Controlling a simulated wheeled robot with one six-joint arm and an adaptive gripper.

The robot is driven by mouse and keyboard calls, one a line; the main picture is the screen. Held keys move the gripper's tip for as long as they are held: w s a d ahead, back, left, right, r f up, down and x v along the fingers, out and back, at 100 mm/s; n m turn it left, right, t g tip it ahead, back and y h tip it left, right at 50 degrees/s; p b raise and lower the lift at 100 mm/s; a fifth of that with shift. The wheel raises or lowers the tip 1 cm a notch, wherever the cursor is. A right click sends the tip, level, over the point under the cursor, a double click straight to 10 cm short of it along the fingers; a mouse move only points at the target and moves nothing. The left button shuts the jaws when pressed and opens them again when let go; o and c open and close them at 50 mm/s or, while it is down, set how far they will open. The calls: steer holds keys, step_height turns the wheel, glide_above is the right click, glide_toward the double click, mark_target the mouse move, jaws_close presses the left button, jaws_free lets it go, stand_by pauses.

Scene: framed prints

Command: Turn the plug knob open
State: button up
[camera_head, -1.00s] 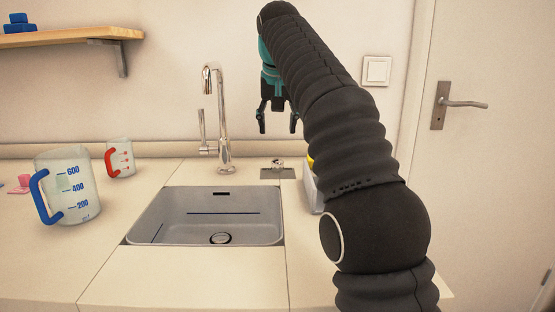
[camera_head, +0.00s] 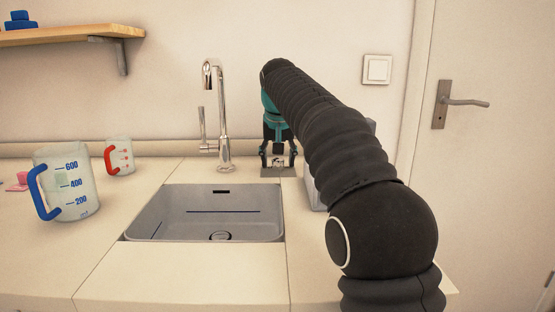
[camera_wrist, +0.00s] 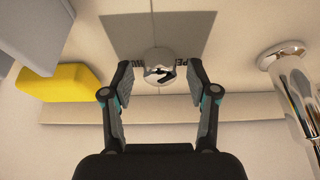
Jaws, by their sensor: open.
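The plug knob (camera_wrist: 160,68) is a small round silver knob on a grey plate (camera_wrist: 120,36) set in the counter, right of the tap. Dark lettering on the plate shows on both sides of the knob, partly hidden by my fingers. In the head view the knob (camera_head: 277,162) is small, between my fingertips. My gripper (camera_wrist: 158,80) is open, with one finger on each side of the knob; a gap shows on each side in the wrist view. In the head view my gripper (camera_head: 277,160) points down over the plate.
A chrome tap (camera_head: 223,120) stands left of my gripper, behind the sink (camera_head: 150,225). A yellow thing (camera_wrist: 58,83) and a grey box (camera_wrist: 30,30) lie close beside my gripper. Two measuring jugs, blue-handled (camera_head: 75,195) and red-handled (camera_head: 120,158), stand left on the counter.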

jaws_close()
steer(key=shift+r+n+p, duration=0.1)
steer(key=shift+n+p, duration=0.2)
steer(key=shift+n, duration=0.1)
steer(key=n+y+p, duration=0.1)
steer(key=n, duration=0.1)
steer(key=shift+d+n, duration=0.15)
steer(key=shift+n, duration=0.15)
steer(key=n+y, duration=0.1)
steer(key=n, duration=0.2)
steer(key=shift+w+n+g+y, duration=0.1)
steer(key=shift+n+g+y, duration=0.2)
steer(key=shift+g, duration=0.1)
steer(key=shift+n+g+y, duration=0.5)
steer(key=shift+n, duration=1.1)
